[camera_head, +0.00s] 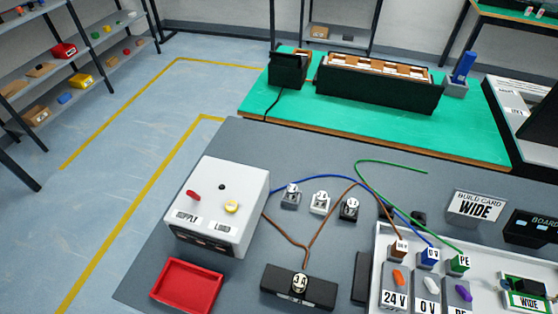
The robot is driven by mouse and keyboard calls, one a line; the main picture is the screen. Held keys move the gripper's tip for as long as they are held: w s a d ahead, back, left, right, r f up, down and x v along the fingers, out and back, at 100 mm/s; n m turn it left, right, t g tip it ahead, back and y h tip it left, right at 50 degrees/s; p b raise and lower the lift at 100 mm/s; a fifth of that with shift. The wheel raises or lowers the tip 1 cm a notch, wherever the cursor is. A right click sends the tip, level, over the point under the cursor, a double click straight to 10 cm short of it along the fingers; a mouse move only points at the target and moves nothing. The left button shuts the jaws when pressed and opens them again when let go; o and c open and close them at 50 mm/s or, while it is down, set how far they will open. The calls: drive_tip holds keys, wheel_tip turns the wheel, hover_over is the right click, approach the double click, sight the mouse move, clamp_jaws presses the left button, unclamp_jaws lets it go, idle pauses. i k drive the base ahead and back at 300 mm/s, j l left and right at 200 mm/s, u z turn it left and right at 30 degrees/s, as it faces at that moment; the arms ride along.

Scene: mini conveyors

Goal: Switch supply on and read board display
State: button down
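A white supply box (250,190) stands at the left of the grey table. On its top are a red lever (193,196) by the label "SUPPLY", a small black knob (222,187), and a yellow knob (231,207) by the label "LOAD". I cannot tell from the lever whether the supply is on. My gripper is not in view.
A red tray (187,287) lies in front of the box. Brown, blue and green wires run to terminals in a white tray (378,236) at the right. A black block marked "3A" (299,292) and a "WIDE" build card (476,208) stand on the table. A green bench (380,135) is behind.

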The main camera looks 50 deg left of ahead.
sight(191, 194)
drive_tip(key=u, duration=2.6)
